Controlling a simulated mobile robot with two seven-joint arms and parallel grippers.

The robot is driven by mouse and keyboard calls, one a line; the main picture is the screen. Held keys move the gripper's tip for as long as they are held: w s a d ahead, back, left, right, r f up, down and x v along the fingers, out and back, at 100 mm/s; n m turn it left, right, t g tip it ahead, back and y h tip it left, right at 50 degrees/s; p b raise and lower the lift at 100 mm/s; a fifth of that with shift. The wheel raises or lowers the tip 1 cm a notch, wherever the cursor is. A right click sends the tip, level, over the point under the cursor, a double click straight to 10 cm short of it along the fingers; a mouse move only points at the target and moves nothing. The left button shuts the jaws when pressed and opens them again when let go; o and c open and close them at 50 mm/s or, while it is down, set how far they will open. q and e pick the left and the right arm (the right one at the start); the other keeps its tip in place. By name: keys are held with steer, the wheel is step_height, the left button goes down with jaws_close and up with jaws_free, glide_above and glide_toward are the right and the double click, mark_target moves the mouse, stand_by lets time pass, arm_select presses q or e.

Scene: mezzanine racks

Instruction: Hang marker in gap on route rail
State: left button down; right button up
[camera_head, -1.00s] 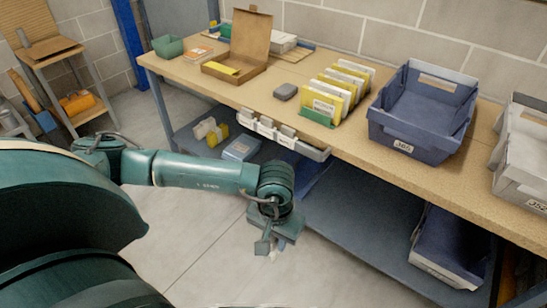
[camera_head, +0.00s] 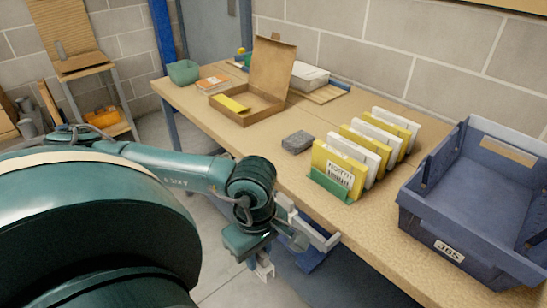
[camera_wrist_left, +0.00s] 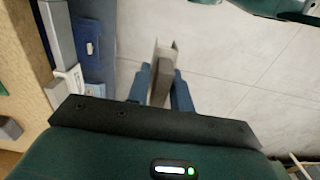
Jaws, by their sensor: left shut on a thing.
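My left gripper (camera_head: 262,264) hangs low in front of the bench's front edge. It is shut on a pale marker (camera_head: 266,272); in the left wrist view this marker (camera_wrist_left: 163,72) shows as a grey-white piece between the blue fingers. The route rail (camera_head: 322,238) runs along the bench's front edge, beside and behind the gripper. My arm hides part of it. The rail also shows in the left wrist view (camera_wrist_left: 57,30), left of the gripper and apart from the held marker. A white piece (camera_wrist_left: 69,80) sits on it there. I cannot make out the gap. My right gripper is not in view.
On the bench (camera_head: 378,222) stand yellow and white cards in a green holder (camera_head: 330,186), a dark grey block (camera_head: 298,142), an open cardboard box (camera_head: 245,108) and a large blue tote (camera_head: 470,210). Open floor (camera_wrist_left: 235,75) lies right of the gripper in the wrist view.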

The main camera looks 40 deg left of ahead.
arm_select(q)
steer(key=shift+w+r+p, duration=0.15)
steer(key=shift+w+p, duration=0.15)
steer(key=shift+w, duration=1.6)
steer(key=p, duration=0.2)
glide_above(311, 229)
steer(key=shift+d, duration=0.1)
step_height(311, 229, down, 2)
steer(key=shift+f+b, duration=0.1)
steer(key=shift+b, duration=1)
steer(key=shift+f+b, duration=1.05)
steer(key=shift+f, duration=0.05)
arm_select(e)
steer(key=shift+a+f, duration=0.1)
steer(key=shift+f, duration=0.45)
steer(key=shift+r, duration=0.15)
